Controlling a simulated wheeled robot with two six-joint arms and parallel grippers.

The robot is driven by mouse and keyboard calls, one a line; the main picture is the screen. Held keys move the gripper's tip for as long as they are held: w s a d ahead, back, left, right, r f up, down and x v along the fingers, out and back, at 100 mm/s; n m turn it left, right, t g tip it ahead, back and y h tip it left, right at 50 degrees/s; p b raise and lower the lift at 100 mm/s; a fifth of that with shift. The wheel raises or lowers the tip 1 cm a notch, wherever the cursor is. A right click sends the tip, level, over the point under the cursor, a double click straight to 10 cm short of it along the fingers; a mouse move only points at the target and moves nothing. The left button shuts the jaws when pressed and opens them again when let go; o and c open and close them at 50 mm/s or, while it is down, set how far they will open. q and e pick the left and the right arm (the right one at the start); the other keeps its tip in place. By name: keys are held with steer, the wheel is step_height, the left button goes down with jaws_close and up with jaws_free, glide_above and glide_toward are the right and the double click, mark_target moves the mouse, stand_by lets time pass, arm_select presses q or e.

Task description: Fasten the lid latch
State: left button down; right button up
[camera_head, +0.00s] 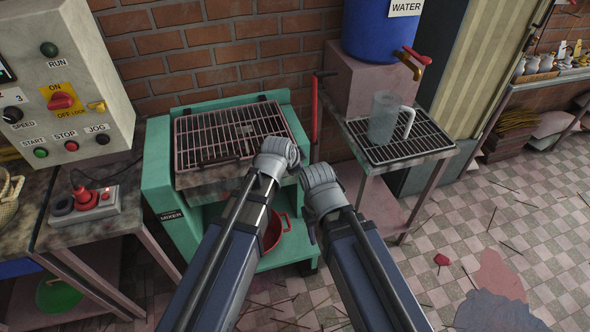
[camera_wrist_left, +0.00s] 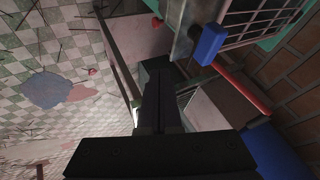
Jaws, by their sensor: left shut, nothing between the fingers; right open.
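The mixer (camera_head: 157,175) is a teal machine with a barred lid (camera_head: 228,128) that lies down over its top. A dark bar handle (camera_head: 218,160) is at the lid's front. In the left wrist view, a blue block (camera_wrist_left: 208,43) sits at the edge by the lid's grid; it may be the latch, and my left wrist seems to hide it in the head view. My left gripper (camera_wrist_left: 160,100) is shut and empty, apart from the block. My right gripper (camera_head: 313,230) is open beside the mixer's right front, its fingers mostly hidden by my wrist.
A red upright lever (camera_head: 315,108) stands right of the mixer; it also shows in the left wrist view (camera_wrist_left: 242,88). A rack stand (camera_head: 437,137) holds a clear jug (camera_head: 384,118) at the right. A control box (camera_head: 70,80) is at the left. A red bowl (camera_head: 273,235) sits under the mixer.

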arm_select(q)
steer(key=w, duration=0.1)
steer(key=w+f, duration=0.1)
steer(key=w, duration=0.1)
steer(key=w+f+b, duration=0.1)
steer(key=w, duration=0.1)
steer(key=shift+w+a+f, duration=0.15)
steer(key=shift+w+a, duration=0.05)
steer(key=shift+a, duration=0.1)
arm_select(e)
step_height(320, 180, down, 2)
steer(key=shift+f, duration=0.15)
